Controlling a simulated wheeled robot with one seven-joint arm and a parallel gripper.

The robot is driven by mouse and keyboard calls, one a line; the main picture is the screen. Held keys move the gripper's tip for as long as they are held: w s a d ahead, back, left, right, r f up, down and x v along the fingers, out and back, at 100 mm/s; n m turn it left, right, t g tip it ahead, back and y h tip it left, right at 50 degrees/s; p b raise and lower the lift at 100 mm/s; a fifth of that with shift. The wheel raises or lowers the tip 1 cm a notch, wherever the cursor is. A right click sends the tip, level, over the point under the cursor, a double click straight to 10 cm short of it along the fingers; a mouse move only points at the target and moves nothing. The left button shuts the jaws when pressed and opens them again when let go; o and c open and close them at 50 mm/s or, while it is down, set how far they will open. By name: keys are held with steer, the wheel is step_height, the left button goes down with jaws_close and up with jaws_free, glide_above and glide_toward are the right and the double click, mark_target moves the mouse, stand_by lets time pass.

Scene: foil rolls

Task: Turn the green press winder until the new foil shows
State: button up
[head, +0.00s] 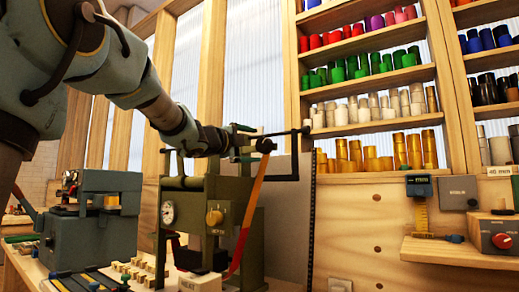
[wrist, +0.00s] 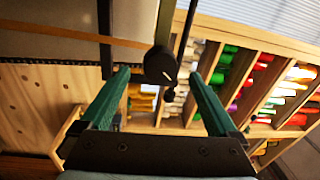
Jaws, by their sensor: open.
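The green press (head: 210,215) stands in the middle of the head view. Its winder shows at the top right as a dark round disc (head: 266,146) with a black rod and crank beside it. An orange foil strip (head: 250,205) runs from the disc down, turning red lower down. My gripper (head: 238,141) is at the press top, just left of the disc. In the wrist view, my open gripper (wrist: 158,73) has two green fingers, with the dark disc (wrist: 160,66) showing between their tips. Whether they touch it I cannot tell. An orange strip (wrist: 80,36) leads to the disc.
A blue-grey press (head: 95,225) stands at the left on the bench. Shelves of coloured foil rolls (head: 365,70) fill the back right. A wooden wall shelf (head: 450,253) with a gauge and a red-knobbed box is at the right. A grey panel stands behind the green press.

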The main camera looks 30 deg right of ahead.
mark_target(262, 144)
steer(key=v, duration=0.5)
steer(key=shift+s+a, duration=0.15)
steer(key=shift+a, duration=0.1)
steer(key=w+d+n+p, duration=0.1)
steer(key=d+n+p, duration=0.2)
steer(key=n, duration=0.3)
steer(key=w+d+r+n+y+p, duration=0.1)
steer(key=w+d+n+p, duration=0.1)
steer(key=n+p, duration=0.3)
steer(key=w+d+n+t+p, duration=0.1)
steer(key=d+n+p, duration=0.3)
steer(key=n, duration=0.4)
steer(key=shift+w+d+r+y, duration=0.2)
steer(key=shift+w+d+y, duration=0.2)
steer(key=shift+w, duration=0.05)
steer(key=shift+c, duration=0.3)
